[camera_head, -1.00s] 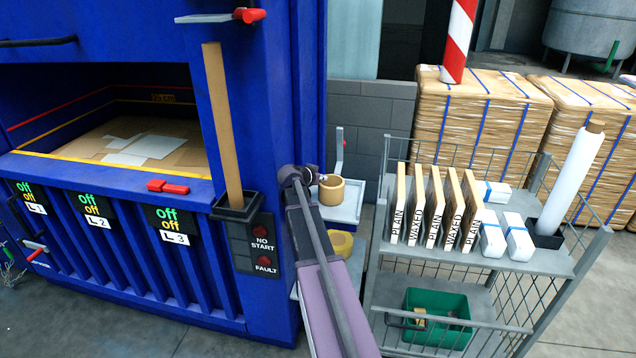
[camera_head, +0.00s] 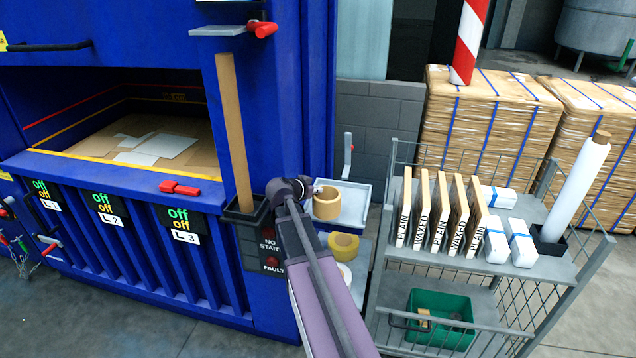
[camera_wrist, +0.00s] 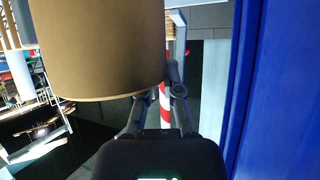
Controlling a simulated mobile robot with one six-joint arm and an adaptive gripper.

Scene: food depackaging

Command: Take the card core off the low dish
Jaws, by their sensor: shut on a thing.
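The card core (camera_head: 326,203) is a short tan tube with a hollow top, upright in the head view. My gripper (camera_head: 312,190) is shut on its left rim. In the wrist view the core (camera_wrist: 98,45) fills the upper left, and my gripper's fingers (camera_wrist: 165,88) meet at its wall. The low dish (camera_head: 355,205) is a shallow pale grey tray beside the blue machine. The core covers the dish's left part in the head view; I cannot tell whether its base is clear of the dish.
A yellow roll (camera_head: 343,245) and a partly hidden white roll sit on a lower shelf. The blue machine (camera_head: 318,100) stands close at the left. A wire cart (camera_head: 390,275) at the right carries several labelled boards (camera_head: 440,215) and a green bin (camera_head: 440,310).

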